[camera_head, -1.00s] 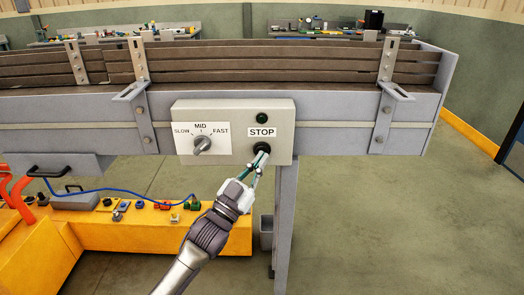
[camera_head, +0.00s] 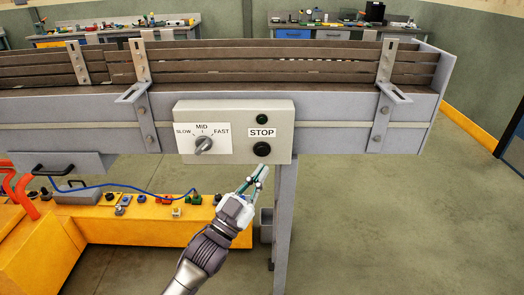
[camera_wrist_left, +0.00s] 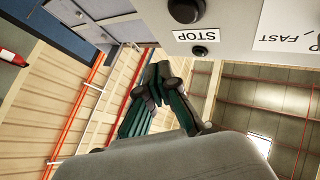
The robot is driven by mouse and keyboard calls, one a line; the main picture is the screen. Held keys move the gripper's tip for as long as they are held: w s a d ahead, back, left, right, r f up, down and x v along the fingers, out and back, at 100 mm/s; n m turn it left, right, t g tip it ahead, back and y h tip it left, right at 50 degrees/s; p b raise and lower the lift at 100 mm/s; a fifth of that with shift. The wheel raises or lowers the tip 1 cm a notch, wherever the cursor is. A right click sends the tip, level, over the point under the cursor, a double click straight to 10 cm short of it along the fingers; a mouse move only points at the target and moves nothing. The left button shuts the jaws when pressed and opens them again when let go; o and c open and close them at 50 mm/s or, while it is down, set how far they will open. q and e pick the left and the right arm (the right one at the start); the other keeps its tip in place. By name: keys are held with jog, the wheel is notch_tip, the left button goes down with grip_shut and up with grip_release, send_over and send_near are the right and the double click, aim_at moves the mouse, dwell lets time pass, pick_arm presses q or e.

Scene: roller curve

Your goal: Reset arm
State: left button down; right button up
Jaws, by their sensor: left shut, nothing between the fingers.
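My left gripper (camera_head: 262,172) is shut and empty. Its fingertips are just below the grey control box (camera_head: 232,160), apart from the black STOP button (camera_head: 262,149). In the left wrist view the shut fingers (camera_wrist_left: 160,75) point toward the box, with a black button (camera_wrist_left: 186,9) and the STOP label above them. The box also carries a speed knob (camera_head: 203,145), marked SLOW, MID and FAST, and a dark green round light or button (camera_head: 262,119). The knob's pointer is near MID. My right gripper is not in view.
The roller conveyor (camera_head: 330,132) spans the picture behind the box, on a grey leg (camera_head: 284,225). A yellow bench (camera_head: 150,235) with small parts and a blue cable stands at lower left. Open floor (camera_head: 390,230) lies to the right. Workbenches (camera_head: 320,32) stand at the back.

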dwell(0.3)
